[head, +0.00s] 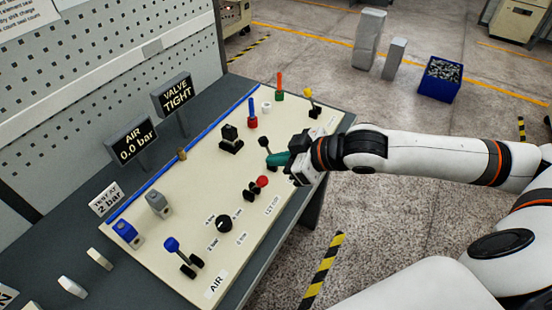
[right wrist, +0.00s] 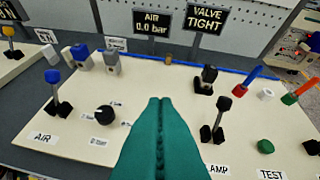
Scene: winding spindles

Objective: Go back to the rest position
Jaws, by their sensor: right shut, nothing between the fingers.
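My right gripper (head: 277,159) reaches in from the right over the cream panel (head: 190,285). Its teal fingers are shut with nothing between them, and they fill the lower middle of the right wrist view (right wrist: 158,125). In the head view the fingertips are close to a black-knobbed lever (head: 264,142); contact cannot be told. A red-knobbed control (head: 262,181) is just nearer the camera. The blue-knobbed AIR lever (head: 172,244) and a black dial (head: 222,223) are farther left on the panel. My left gripper is not in view.
Signs read AIR 0.0 bar (head: 131,142) and VALVE TIGHT (head: 175,95). A black valve block (head: 231,140), blue-handled (head: 252,115) and red-handled (head: 280,85) parts stand on the panel. A blue crate (head: 440,80) and grey blocks (head: 369,40) are on the floor beyond.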

